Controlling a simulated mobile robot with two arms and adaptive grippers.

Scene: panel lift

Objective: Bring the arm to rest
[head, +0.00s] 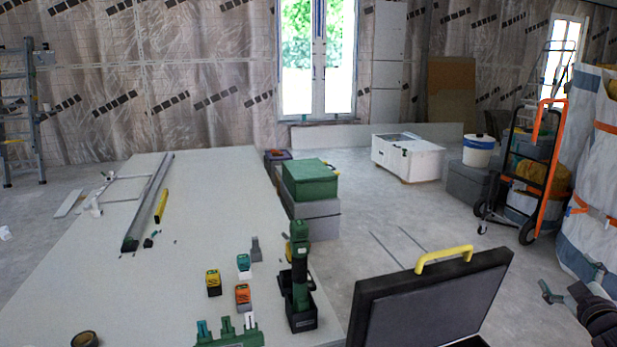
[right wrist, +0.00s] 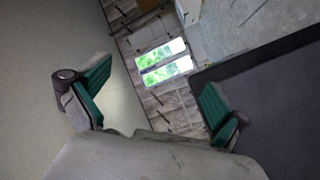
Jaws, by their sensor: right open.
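My right gripper (head: 571,284) shows at the lower right edge of the head view, out to the right of the open dark case. In the right wrist view its two green-padded fingers (right wrist: 155,95) stand wide apart with nothing between them. It is open and empty. The dark case lid (head: 430,300), with a yellow handle on top, stands upright to the left of the gripper; a gap of floor shows between them. A dark flat panel, probably this lid, fills the right of the right wrist view. My left gripper does not show in either view.
A large pale table (head: 130,270) fills the left front, with a green-and-black tool (head: 299,275), several small blocks and a metal rail (head: 148,205). Green and grey boxes (head: 310,185) stand behind. A hand truck (head: 535,170) and large bags (head: 592,200) stand right.

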